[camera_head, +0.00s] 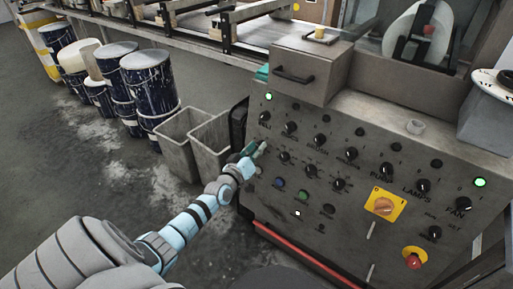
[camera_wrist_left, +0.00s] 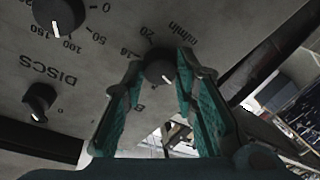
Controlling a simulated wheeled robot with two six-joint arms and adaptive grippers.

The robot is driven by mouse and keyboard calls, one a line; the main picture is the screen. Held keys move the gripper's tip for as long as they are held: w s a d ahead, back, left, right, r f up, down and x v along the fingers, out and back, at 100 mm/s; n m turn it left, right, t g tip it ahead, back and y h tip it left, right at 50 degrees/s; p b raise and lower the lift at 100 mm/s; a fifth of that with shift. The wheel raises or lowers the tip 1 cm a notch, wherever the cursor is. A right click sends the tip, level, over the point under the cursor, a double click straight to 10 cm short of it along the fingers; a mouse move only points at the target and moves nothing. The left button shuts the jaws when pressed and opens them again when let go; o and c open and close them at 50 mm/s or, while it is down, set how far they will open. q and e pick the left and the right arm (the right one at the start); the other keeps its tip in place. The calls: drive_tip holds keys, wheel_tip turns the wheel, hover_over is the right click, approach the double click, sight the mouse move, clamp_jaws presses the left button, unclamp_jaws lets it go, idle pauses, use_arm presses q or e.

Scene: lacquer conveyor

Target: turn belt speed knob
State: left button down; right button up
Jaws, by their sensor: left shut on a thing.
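The belt speed knob (camera_wrist_left: 158,72) is a small black dial with a white pointer on the grey control panel (camera_head: 330,222). Its scale reads "m/min", upside down in the left wrist view, with part of a label starting with "B" near it. My left gripper (camera_head: 259,149) reaches the panel's left end; its green fingers also show in the left wrist view (camera_wrist_left: 162,66), one on each side of the knob and shut on it. In the head view the gripper hides this knob. My right gripper is in neither view.
A DISCS switch (camera_wrist_left: 40,100) and another dial (camera_wrist_left: 62,14) sit beside the knob. More black knobs, an orange rotary switch (camera_head: 384,206) and a red stop button (camera_head: 414,260) are farther right. Grey bins (camera_head: 183,145) stand left of the panel.

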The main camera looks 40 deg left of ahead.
use_arm(q)
drive_tip(key=shift+f, duration=0.1)
drive_tip(key=c, duration=1.3)
unclamp_jaws()
